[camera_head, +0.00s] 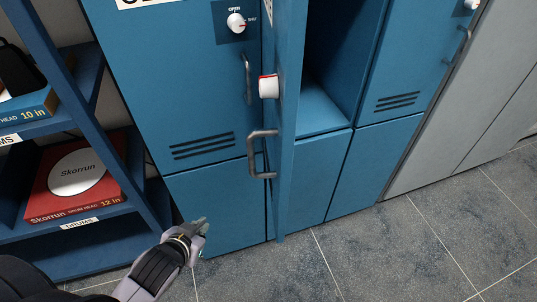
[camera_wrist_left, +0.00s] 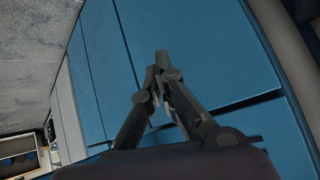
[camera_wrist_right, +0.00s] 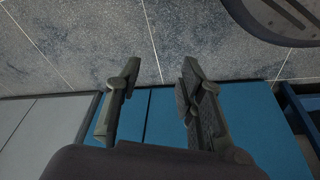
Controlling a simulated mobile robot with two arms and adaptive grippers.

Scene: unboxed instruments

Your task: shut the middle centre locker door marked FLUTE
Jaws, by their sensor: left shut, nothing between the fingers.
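The middle centre locker door (camera_head: 288,130) stands open, swung out toward me and seen nearly edge-on. Its bar handle (camera_head: 262,155) and white-and-red knob (camera_head: 268,87) stick out to the left. No FLUTE mark is readable. To its right, the locker's inside (camera_head: 340,50) is open and shows a bare blue floor. My left gripper (camera_head: 203,226) is shut and empty, low in front of the blue lockers, left of and below the door handle. Its closed fingertips (camera_wrist_left: 162,62) show in the left wrist view. My right gripper (camera_wrist_right: 161,70) is open and empty; it is not in the head view.
A closed locker door (camera_head: 200,110) with slots and a knob is to the left. A blue shelf with drum head boxes (camera_head: 75,175) stands at far left. Grey cabinets (camera_head: 440,130) are to the right. The tiled floor (camera_head: 370,260) in front is clear.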

